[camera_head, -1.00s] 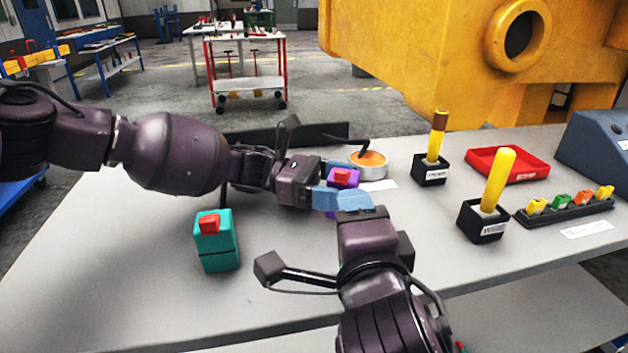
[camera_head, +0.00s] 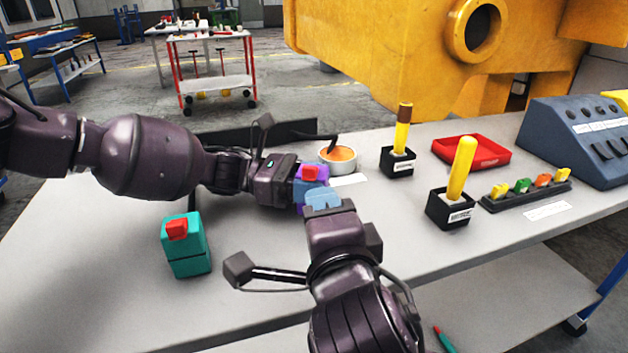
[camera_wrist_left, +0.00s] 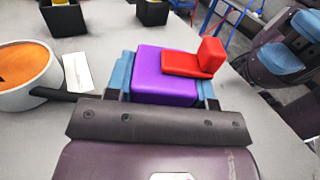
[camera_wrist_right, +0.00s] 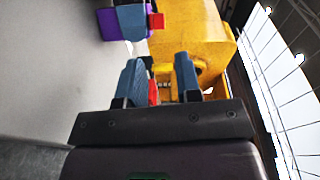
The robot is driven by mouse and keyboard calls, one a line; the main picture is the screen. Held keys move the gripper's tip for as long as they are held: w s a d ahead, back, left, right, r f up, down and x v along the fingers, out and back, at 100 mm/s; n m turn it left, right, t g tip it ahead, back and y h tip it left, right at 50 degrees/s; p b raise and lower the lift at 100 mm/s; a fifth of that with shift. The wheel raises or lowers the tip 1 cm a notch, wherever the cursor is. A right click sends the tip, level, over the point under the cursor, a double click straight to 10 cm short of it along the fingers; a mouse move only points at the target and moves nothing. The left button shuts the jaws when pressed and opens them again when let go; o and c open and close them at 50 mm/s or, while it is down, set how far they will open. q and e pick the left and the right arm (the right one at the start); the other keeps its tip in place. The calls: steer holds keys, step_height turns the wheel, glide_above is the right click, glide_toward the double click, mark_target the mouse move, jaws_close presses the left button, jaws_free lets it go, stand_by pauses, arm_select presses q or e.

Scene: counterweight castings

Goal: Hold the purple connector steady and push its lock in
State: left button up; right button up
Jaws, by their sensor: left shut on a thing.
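The purple connector (camera_head: 322,184) has a red lock (camera_head: 311,173) on top. My left gripper (camera_head: 308,187) is shut on the connector and holds it above the bench. In the left wrist view the purple connector (camera_wrist_left: 165,75) lies between the blue fingers, and the red lock (camera_wrist_left: 195,63) stands up at its right end. My right gripper (camera_head: 323,199) is close beside the connector, on its near side. In the right wrist view its fingers (camera_wrist_right: 160,78) are apart with nothing gripped, and the purple connector (camera_wrist_right: 108,22) shows beyond them. Contact with the lock is not visible.
A teal block with a red top (camera_head: 187,255) stands at the left of the bench (camera_head: 100,280). An orange-filled round pot (camera_head: 337,168) is just behind the connector. Two yellow-handled holders (camera_head: 398,162) (camera_head: 450,209), a red tray (camera_head: 470,152) and a plug rack (camera_head: 527,193) are right.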

steer(key=shift+w+a+r+n+y, duration=0.1)
steer(key=shift+a+r+n+y, duration=0.1)
steer(key=shift+a+n+y, duration=0.35)
steer(key=c, duration=0.5)
steer(key=a+n+g+y, duration=0.1)
steer(key=n, duration=0.1)
steer(key=a+r+n+g+y, duration=0.1)
steer(key=n, duration=0.2)
steer(key=a+n+g+y, duration=0.1)
steer(key=n, duration=0.2)
steer(key=shift+w+a+r, duration=0.15)
steer(key=shift+w+a, duration=0.05)
steer(key=shift+w, duration=0.15)
jaws_close()
steer(key=s+d+r+n+g+h, duration=0.1)
steer(key=d+r+n+g, duration=0.1)
steer(key=n, duration=0.8)
steer(key=s+d+r+n+g+h, duration=0.1)
steer(key=r+n+g, duration=0.4)
steer(key=n, duration=0.5)
steer(key=shift+d+r+g+h, duration=0.15)
steer(key=shift+d+g+h, duration=0.25)
steer(key=shift+d+h, duration=0.45)
steer(key=shift+d+n, duration=0.1)
steer(key=shift+n, duration=0.15)
